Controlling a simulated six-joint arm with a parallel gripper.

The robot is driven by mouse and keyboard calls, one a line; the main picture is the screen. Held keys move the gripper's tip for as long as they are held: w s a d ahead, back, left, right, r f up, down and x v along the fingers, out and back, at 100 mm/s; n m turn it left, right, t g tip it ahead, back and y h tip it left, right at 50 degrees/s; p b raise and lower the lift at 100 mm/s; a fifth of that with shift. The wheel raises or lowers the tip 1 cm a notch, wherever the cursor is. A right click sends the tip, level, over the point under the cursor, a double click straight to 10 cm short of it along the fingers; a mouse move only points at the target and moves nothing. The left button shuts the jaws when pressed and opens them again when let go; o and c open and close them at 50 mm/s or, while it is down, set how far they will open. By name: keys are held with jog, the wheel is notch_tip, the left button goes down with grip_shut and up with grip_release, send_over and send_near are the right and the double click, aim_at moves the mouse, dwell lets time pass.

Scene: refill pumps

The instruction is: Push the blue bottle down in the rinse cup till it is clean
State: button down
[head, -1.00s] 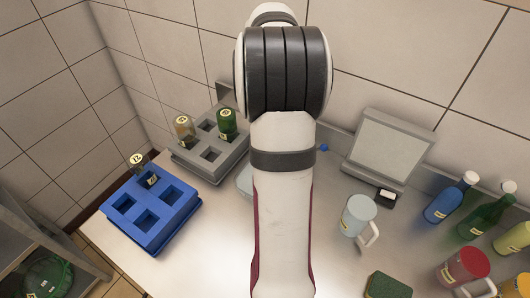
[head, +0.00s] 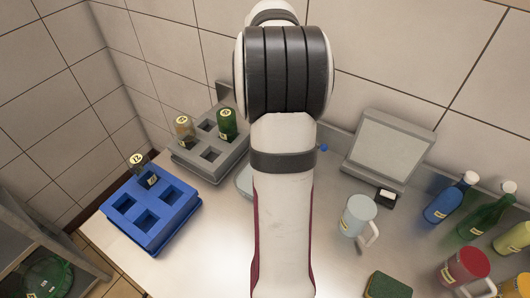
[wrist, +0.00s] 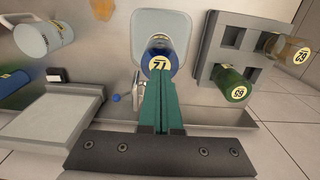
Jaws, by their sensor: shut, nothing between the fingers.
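In the wrist view, a blue bottle (wrist: 171,70) stands in the pale, rounded rinse cup (wrist: 178,23), with a round yellow number label on its upward end. My gripper (wrist: 160,80) has its green fingers together, with nothing between them. Their tips are right at the bottle's labelled end; I cannot tell whether they touch it. The fingers hide part of the bottle. In the head view, my arm hides the bottle and most of the rinse cup; only the cup's left edge (head: 243,181) shows.
A grey rack (head: 211,155) with numbered bottles and a blue rack (head: 150,215) stand left. A mug (head: 356,214), a grey slanted panel (head: 388,148) and a green sponge (head: 388,285) are right. Another blue bottle (head: 440,207) and more bottles stand far right.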

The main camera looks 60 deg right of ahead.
jog(key=shift+f, duration=2.15)
jog(key=shift+r, duration=2.55)
notch_tip(320, 180, up, 5)
